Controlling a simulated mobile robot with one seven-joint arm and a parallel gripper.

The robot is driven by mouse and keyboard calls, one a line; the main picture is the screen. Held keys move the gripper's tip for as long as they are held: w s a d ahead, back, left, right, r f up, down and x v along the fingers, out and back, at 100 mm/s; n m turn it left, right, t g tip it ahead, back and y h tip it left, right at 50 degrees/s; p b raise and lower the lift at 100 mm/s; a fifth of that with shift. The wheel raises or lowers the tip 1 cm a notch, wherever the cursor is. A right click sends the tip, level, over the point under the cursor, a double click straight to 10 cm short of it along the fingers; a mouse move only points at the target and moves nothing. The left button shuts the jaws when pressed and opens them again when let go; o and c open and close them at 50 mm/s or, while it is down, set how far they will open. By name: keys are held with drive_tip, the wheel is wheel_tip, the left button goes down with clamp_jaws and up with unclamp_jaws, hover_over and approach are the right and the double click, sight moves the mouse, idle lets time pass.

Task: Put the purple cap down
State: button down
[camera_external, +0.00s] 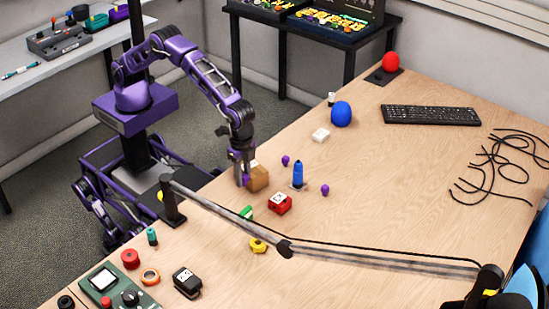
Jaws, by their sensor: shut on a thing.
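My gripper (242,181) points down at the near left part of the table, right beside a tan block (259,180). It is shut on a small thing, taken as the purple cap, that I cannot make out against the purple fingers. The block shows a white patch at its top, and I cannot tell whether the fingers touch it. One small purple piece (285,160) stands on the table right of the gripper. Another purple piece (325,190) stands further right, beyond a blue upright piece (298,175) on a pale base.
A red block (279,204), a green piece (246,212) and a yellow piece (257,245) lie in front. A long grey bar (370,260) with a black cable spans the foreground. A keyboard (430,115) and loose cables (490,170) are right. The table centre right is clear.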

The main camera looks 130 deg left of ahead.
wheel_tip(320, 180, up, 2)
drive_tip(key=p, duration=0.1)
hover_over(279, 198)
wheel_tip(279, 198, down, 10)
drive_tip(key=shift+w+r+b, duration=0.1)
drive_tip(key=shift+b, duration=0.25)
drive_tip(key=c, duration=0.7)
unclamp_jaws()
drive_tip(key=shift+o, duration=0.2)
wheel_tip(279, 198, up, 12)
drive_tip(key=p, duration=0.1)
